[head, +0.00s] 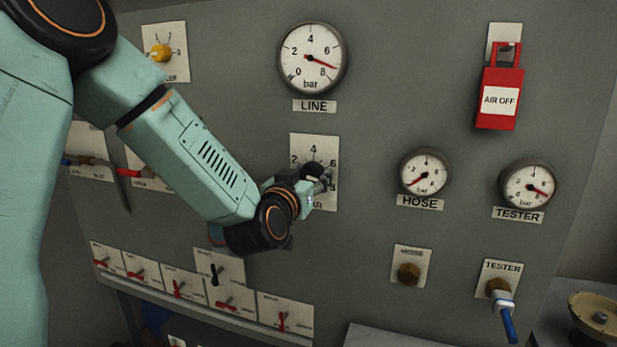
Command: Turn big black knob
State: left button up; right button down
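The big black knob (313,172) sits on a white dial plate (326,148) marked 2, 4, 6 and 8, below the LINE gauge. My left gripper (322,183) is at the knob's lower right side, close against it. The gripper and wrist cover the lower left of the plate and part of the knob. The fingers are small and overlap the knob, so I cannot tell whether they are closed on it. My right gripper is not in view.
The LINE gauge (312,58) is above the knob. The HOSE gauge (425,173) and TESTER gauge (528,189) are to the right. A red AIR OFF tag (500,98) hangs upper right. Several small red-handled switches (180,289) line the panel's lower left.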

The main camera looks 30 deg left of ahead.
pick_arm(q)
jog(key=shift+s+d+r, duration=0.1)
jog(key=shift+c, duration=0.7)
jog(key=c, duration=0.6)
jog(key=shift+o, duration=0.2)
jog(key=shift+n, duration=0.9)
jog(key=o, duration=1.2)
jog(key=shift+c, duration=0.2)
jog(key=shift+s, duration=0.1)
jog(key=v, duration=0.7)
jog(key=shift+s, duration=0.15)
